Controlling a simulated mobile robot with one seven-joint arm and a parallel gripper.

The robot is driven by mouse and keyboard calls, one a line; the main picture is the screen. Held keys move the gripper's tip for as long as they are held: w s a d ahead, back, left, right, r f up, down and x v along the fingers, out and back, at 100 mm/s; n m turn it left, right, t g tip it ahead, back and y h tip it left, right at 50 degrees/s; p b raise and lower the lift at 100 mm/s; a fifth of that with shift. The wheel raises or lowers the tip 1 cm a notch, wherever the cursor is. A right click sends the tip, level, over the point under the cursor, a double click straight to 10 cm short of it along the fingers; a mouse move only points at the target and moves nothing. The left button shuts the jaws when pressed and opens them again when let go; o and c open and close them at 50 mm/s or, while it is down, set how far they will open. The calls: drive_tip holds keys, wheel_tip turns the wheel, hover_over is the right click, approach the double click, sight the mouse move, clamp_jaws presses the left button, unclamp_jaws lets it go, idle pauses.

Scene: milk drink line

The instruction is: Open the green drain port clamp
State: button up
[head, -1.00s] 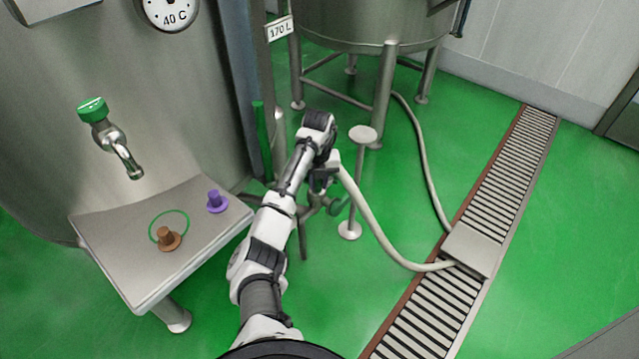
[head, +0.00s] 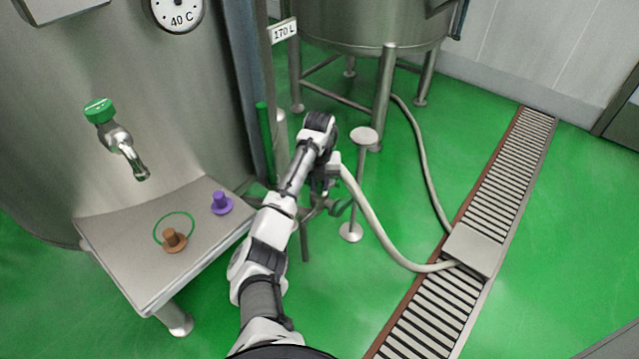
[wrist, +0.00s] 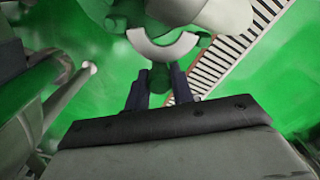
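My gripper (wrist: 160,85) shows in the wrist view with its two dark fingers on either side of a dark green tab (wrist: 158,76), which fills the gap between them. The tab looks like part of the green drain port clamp. A pale half-ring (wrist: 163,50) curves just beyond the tab, with its hollow side away from my gripper. In the head view my gripper is at the end of the white arm, by the pale hose end, and mostly hidden. A dark green, open curved piece (head: 341,207) hangs just right of it, perhaps part of the clamp.
A pale hose (head: 385,240) runs to the floor drain (head: 425,315). A thin stand (head: 353,190) with a round top is close on the right. A steel shelf (head: 150,285) with brown and purple plugs juts from the left tank. The green floor is clear at right.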

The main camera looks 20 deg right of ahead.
drive_tip(key=o, duration=0.4)
wheel_tip(320, 180, up, 14)
idle(0.4)
idle(0.4)
